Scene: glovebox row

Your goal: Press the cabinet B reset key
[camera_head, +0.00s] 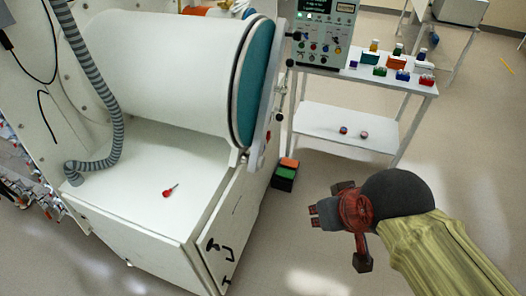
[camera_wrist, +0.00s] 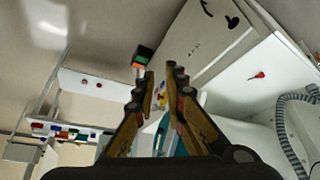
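A grey-green control panel (camera_head: 324,36) with a small dark screen and several coloured knobs and keys stands at the top middle of the head view, beside the big white cylinder chamber. Its lettering is too small to read, so I cannot tell which key is the cabinet B reset key. My gripper (camera_head: 314,215) hangs over the floor to the right of the white cabinet, well below and apart from the panel. In the wrist view, my gripper (camera_wrist: 161,76) has its fingers apart with nothing held between them. The panel is not clear there; the fingers partly cover that area.
The white cylinder chamber (camera_head: 165,68) sits on a white cabinet (camera_head: 140,205) with a red-handled tool (camera_head: 170,190) on top. A shelf cart (camera_head: 345,128) carries several coloured blocks. A black box (camera_head: 285,175) with orange and green stands on the floor. Floor around my gripper is clear.

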